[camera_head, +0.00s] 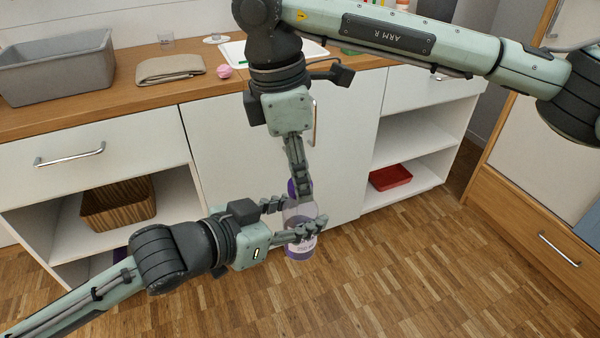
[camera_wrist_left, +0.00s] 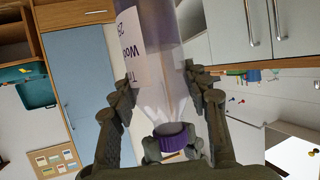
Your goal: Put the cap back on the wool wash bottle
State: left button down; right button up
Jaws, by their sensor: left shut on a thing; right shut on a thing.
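The wool wash bottle (camera_head: 301,248) is clear with purple liquid and a white label. It is roughly upright, held above the floor in front of the cabinets. My left gripper (camera_head: 298,217) is shut around its sides. The left wrist view shows the bottle (camera_wrist_left: 158,62) between my left fingers (camera_wrist_left: 160,85). The purple cap (camera_head: 292,187) is at the bottle's top, in my right gripper (camera_head: 300,190), which points down from above. In the left wrist view the cap (camera_wrist_left: 172,136) is at the neck, with dark fingertips on both sides. I cannot tell whether it is seated.
A wooden counter (camera_head: 120,95) runs behind, with a grey bin (camera_head: 57,72), a folded cloth (camera_head: 170,68) and a pink item (camera_head: 224,71). A wicker basket (camera_head: 118,205) and red tray (camera_head: 390,178) sit on open shelves. The parquet floor (camera_head: 430,270) at right is clear.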

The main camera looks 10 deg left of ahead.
jog(key=m, duration=0.2)
jog(key=shift+m+g, duration=0.3)
jog(key=o, duration=0.7)
jog(key=shift+c, duration=0.2)
jog(key=shift+r, duration=2.25)
jog(key=shift+c, duration=0.2)
